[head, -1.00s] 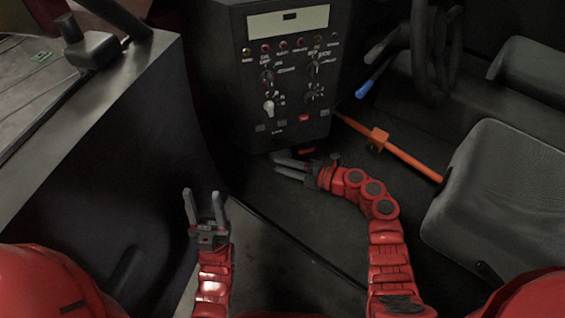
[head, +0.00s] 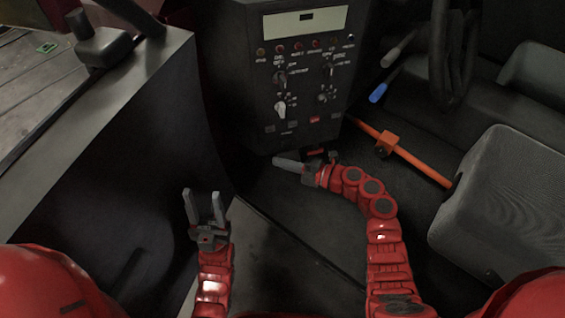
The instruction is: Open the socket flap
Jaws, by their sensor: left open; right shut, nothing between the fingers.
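The black control box (head: 290,75) stands at the top middle in the head view, with knobs, lights and small labels on its front. I cannot tell for sure which part is the socket flap. A small red part (head: 316,151) shows at the box's lower edge, partly hidden near my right gripper. My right gripper (head: 278,162) is shut and empty, pointing left just below the box's lower front edge. Whether it touches the box is unclear. My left gripper (head: 203,194) is open and empty, pointing up the picture, below and left of the box.
A grey seat (head: 500,200) is at the right. An orange bar (head: 415,163) runs from the box toward the seat. A blue-tipped lever (head: 378,93) and a steering wheel (head: 443,50) are at the upper right. A dark side panel (head: 110,150) fills the left.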

